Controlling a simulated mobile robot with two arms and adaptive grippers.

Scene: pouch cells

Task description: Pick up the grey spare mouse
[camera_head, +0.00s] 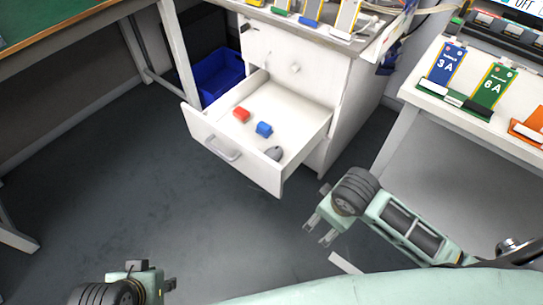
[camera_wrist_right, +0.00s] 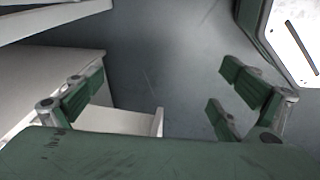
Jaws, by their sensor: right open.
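The grey mouse (camera_head: 273,153) lies in the open white drawer (camera_head: 208,126), near its front right corner. My right gripper (camera_head: 317,232) is open and empty, outside the drawer to the lower right of the mouse. Its spread fingers also show in the right wrist view (camera_wrist_right: 165,103), with nothing between them; the mouse is not seen there. My left gripper (camera_head: 172,286) is at the bottom left, far from the drawer. Its fingertips are small, and I cannot tell whether they are apart.
A white table (camera_head: 416,97) with numbered cards is at the right. The grey floor (camera_head: 150,190) in front is clear.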

